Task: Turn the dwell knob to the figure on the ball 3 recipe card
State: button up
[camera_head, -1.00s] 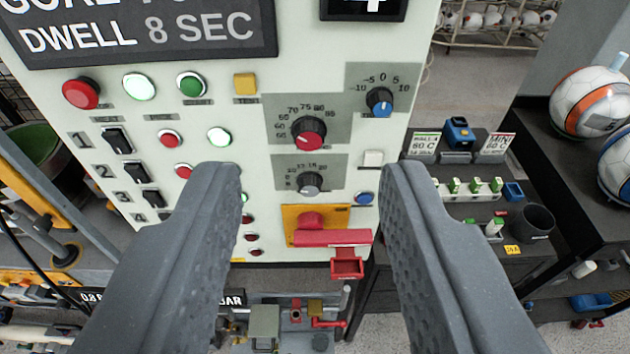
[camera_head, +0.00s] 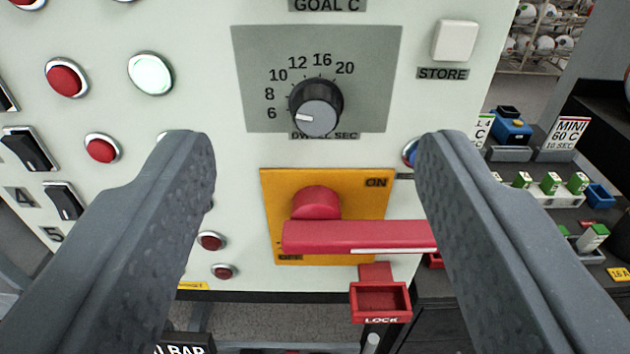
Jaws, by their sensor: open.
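The dwell knob (camera_head: 317,106) is black with a grey cap. It sits on a grey scale plate (camera_head: 365,105) marked 6, 8, 10, 12, 16 and 20, with a partly covered DWELL SEC label below. The white mark on its cap lies toward the left, at the low end of the scale; the exact figure is hard to tell. My gripper (camera_head: 317,143) is open and empty. Its fingers stand wide, one on each side below the knob, apart from it. A card reading MINI 60 C 10 SEC (camera_head: 567,132) stands at the right. I see no ball 3 card.
Below the knob a red switch handle (camera_head: 360,237) sticks out across a yellow ON/OFF plate (camera_head: 275,190), with a red LOCK bracket (camera_head: 380,300) under it. A white STORE button (camera_head: 455,40) is upper right. Red and white buttons are at the left.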

notch_tip(320, 180, down, 6)
jog(key=p, duration=0.6)
send_near(316, 124)
jog(key=shift+t, duration=0.3)
jog(key=shift+w+f+p, duration=0.2)
jog(key=shift+w+p, duration=0.4)
jog(key=shift+w, duration=3.8)
jog(key=c, duration=1)
